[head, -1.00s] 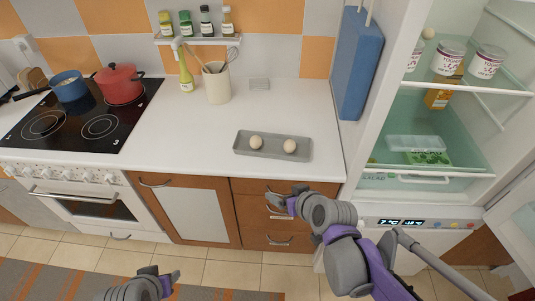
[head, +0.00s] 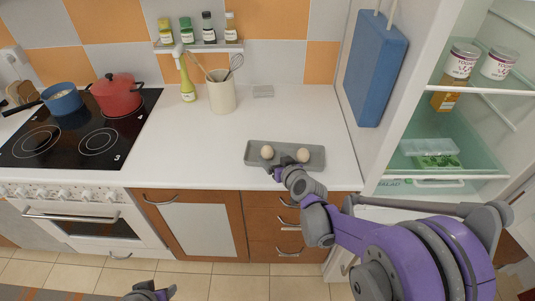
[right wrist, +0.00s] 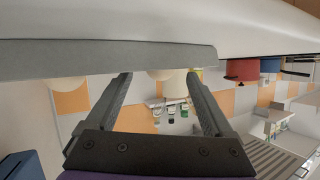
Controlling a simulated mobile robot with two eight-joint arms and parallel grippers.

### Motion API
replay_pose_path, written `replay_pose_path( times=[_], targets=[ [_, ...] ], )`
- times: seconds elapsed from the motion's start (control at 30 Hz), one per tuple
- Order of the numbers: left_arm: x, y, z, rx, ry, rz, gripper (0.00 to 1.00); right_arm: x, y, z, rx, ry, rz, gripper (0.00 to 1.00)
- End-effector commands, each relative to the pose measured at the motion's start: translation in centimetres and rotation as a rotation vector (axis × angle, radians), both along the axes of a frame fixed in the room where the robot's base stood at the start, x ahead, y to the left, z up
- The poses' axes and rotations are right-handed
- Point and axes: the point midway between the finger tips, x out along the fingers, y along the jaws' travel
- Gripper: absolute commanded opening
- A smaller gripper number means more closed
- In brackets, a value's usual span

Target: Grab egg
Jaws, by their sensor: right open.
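Two pale eggs lie on a grey tray (head: 285,146) on the white counter: a left egg (head: 267,152) and a right egg (head: 303,155). My right gripper (head: 278,171) is at the tray's front edge, just in front of the left egg. In the right wrist view, which is upside down, the open right gripper (right wrist: 160,82) has the left egg (right wrist: 158,74) beyond and between its fingertips, partly hidden by the tray rim (right wrist: 100,58). The right egg (right wrist: 68,83) is outside the fingers. My left gripper (head: 162,292) is low at the bottom edge, its jaws unclear.
A utensil holder (head: 222,97) and a green bottle (head: 187,90) stand behind the tray. The stove with a red pot (head: 117,99) is at left. The open fridge (head: 430,125) and a blue board (head: 375,70) are at right. The counter left of the tray is clear.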

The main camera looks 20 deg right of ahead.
Motion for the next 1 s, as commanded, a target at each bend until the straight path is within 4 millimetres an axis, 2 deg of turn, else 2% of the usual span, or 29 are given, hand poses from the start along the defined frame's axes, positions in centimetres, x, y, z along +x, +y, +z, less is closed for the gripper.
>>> replay_pose_path(
  times=[0.2, 0.33, 0.53, 0.57, 1.0],
  targets=[
    [0.1, 0.0, 0.2, 0.000, -0.001, 0.000, 0.50, 3.1, 0.4, -1.0, 0.000, 0.000, 0.001, 0.87],
    [0.1, 0.0, 0.2, 0.000, -0.001, 0.000, 0.50, 3.8, 0.5, -1.4, 0.001, 0.000, 0.000, 0.87],
    [0.1, 0.0, 0.2, 0.000, -0.001, 0.000, 0.50, 3.8, 0.5, -1.4, 0.001, 0.000, 0.000, 0.87],
    [0.1, 0.0, 0.2, 0.000, -0.001, 0.000, 0.50, 3.8, 0.5, -1.4, 0.001, 0.000, 0.000, 0.83],
    [0.1, 0.0, 0.2, 0.000, -0.001, 0.000, 0.50, 3.8, 0.5, -1.4, 0.001, 0.000, 0.000, 0.04]
  ],
)
